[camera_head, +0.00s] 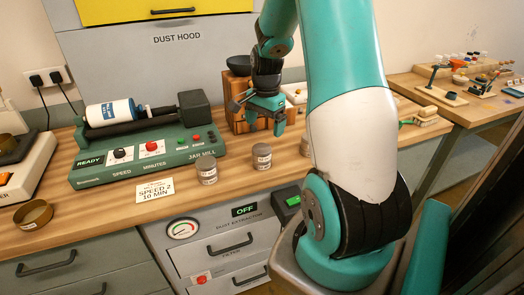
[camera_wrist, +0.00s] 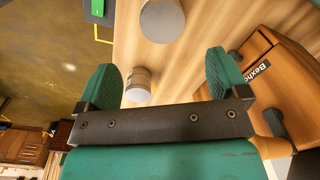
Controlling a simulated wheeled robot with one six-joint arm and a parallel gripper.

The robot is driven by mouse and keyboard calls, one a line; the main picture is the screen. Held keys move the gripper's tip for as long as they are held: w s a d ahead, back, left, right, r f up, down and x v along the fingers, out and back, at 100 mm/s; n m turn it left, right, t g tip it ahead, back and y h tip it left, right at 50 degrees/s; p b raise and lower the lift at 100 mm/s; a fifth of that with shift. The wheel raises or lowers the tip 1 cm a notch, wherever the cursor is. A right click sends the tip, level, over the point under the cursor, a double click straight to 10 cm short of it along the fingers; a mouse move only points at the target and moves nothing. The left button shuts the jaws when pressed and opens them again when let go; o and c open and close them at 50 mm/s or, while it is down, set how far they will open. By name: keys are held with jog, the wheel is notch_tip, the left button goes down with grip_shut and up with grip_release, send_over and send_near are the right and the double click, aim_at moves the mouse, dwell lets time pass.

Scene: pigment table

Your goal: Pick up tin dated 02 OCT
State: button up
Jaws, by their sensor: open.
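Small grey lidded tins with pale labels stand along the front of the bench: a left tin (camera_head: 206,170), a middle tin (camera_head: 262,157), and a right tin (camera_head: 304,147) partly hidden behind my arm. The label print is too small to read, so I cannot tell which is dated 02 OCT. My gripper (camera_head: 265,122) is open and empty, above the bench and behind the middle tin in the head view. In the wrist view, one tin (camera_wrist: 137,86) shows beyond the gap between my fingers (camera_wrist: 163,78), apart from them; another tin (camera_wrist: 162,20) lies farther up.
The jar mill (camera_head: 150,150) stands left of the tins, with a card (camera_head: 155,190) before it. An open round dish (camera_head: 33,214) sits far left.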

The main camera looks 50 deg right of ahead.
aim_at(262, 148)
notch_tip(262, 148, down, 4)
jog(key=shift+f, duration=0.2)
jog(key=f, duration=0.1)
jog(key=f+p, duration=0.1)
jog(key=f, duration=0.1)
jog(key=f+p, duration=0.1)
jog(key=f, duration=0.1)
jog(key=shift+w+a, duration=0.25)
jog(key=shift+w, duration=0.05)
jog(key=c, duration=1)
